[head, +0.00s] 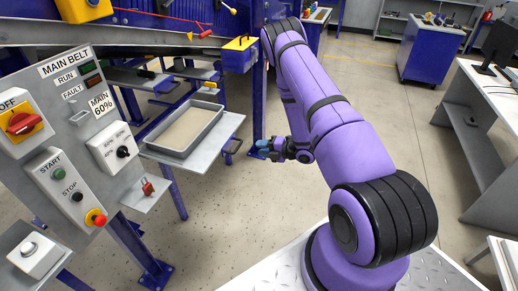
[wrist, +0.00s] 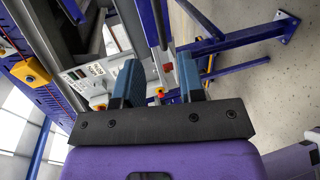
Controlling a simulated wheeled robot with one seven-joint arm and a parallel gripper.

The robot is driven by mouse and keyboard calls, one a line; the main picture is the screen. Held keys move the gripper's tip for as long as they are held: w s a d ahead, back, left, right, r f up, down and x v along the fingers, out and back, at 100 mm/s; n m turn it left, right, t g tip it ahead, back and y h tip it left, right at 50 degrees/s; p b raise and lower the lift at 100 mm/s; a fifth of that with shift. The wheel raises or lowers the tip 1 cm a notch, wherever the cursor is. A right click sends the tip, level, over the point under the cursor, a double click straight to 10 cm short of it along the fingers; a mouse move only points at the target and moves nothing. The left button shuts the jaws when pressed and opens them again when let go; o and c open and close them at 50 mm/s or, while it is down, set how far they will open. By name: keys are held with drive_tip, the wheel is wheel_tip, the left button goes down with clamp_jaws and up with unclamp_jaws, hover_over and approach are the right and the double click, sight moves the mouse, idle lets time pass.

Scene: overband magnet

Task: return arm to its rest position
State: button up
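My purple arm (head: 318,110) reaches up and away from its base in the head view, then folds back down at its far end. My gripper (head: 265,148) shows small beside the arm, over the floor and right of the grey shelf with the tray. In the wrist view my gripper (wrist: 156,72) has its two blue fingers apart, with nothing seen held between them.
The control panel (head: 70,125) stands at the left with switches and buttons. A grey tray (head: 187,128) rests on a shelf near my gripper. Blue frame posts (head: 259,105) stand behind it. A desk (head: 490,100) is at the right; the floor (head: 235,215) in front is clear.

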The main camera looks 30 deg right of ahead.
idle(0.4)
drive_tip(key=w+r+m+h, duration=0.4)
drive_tip(key=r, duration=0.9)
drive_tip(key=w+r+m+h, duration=0.3)
drive_tip(key=r+m+h, duration=0.1)
drive_tip(key=r, duration=0.9)
drive_tip(key=s+a+r+m+g+h, duration=0.15)
drive_tip(key=s+r+m, duration=0.3)
drive_tip(key=r, duration=0.45)
drive_tip(key=s+a+r+m+g, duration=0.2)
drive_tip(key=s+a+r+m, duration=0.2)
drive_tip(key=s, duration=0.7)
drive_tip(key=s+a+r+m+g, duration=0.2)
drive_tip(key=s+a+r+m, duration=0.2)
drive_tip(key=s, duration=0.8)
drive_tip(key=s+a+r+m+g, duration=0.2)
drive_tip(key=s+a+r+m, duration=0.2)
drive_tip(key=s, duration=0.8)
drive_tip(key=shift+a+r+m, duration=0.35)
drive_tip(key=shift+a+r, duration=0.4)
drive_tip(key=shift+r, duration=0.05)
